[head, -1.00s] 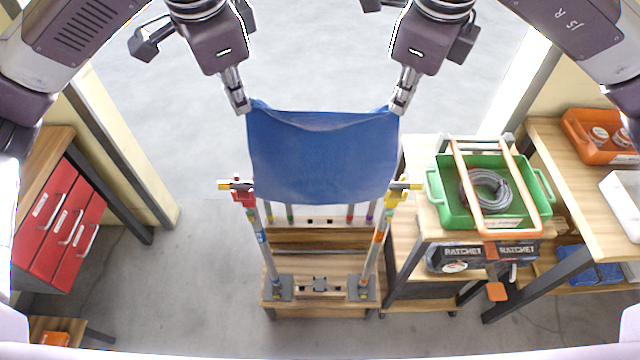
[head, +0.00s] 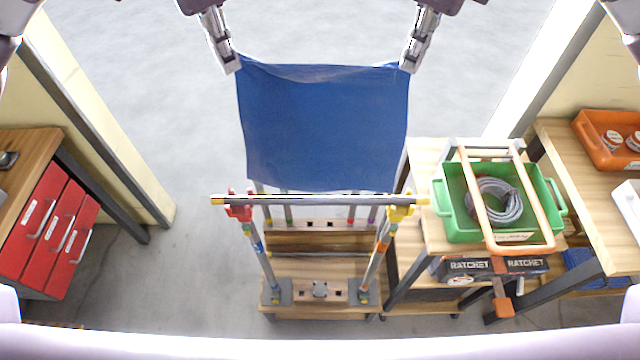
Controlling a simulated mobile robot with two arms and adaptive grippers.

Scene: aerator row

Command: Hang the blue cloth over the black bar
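The blue cloth (head: 322,125) hangs spread out between my two grippers in the head view, its top edge sagging slightly. My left gripper (head: 232,66) is shut on its upper left corner. My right gripper (head: 408,66) is shut on its upper right corner. The whole bar shows just below the cloth's lower edge in the picture. The cloth appears beyond the bar, and I see none of it draped over the bar.
The posts stand on a wooden stepped stand (head: 318,266). To its right, a table carries a green crate (head: 453,222) with a coiled cable (head: 497,203) and an orange-handled frame. A red drawer unit (head: 32,222) stands at the left. An orange bin (head: 590,140) is at the far right.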

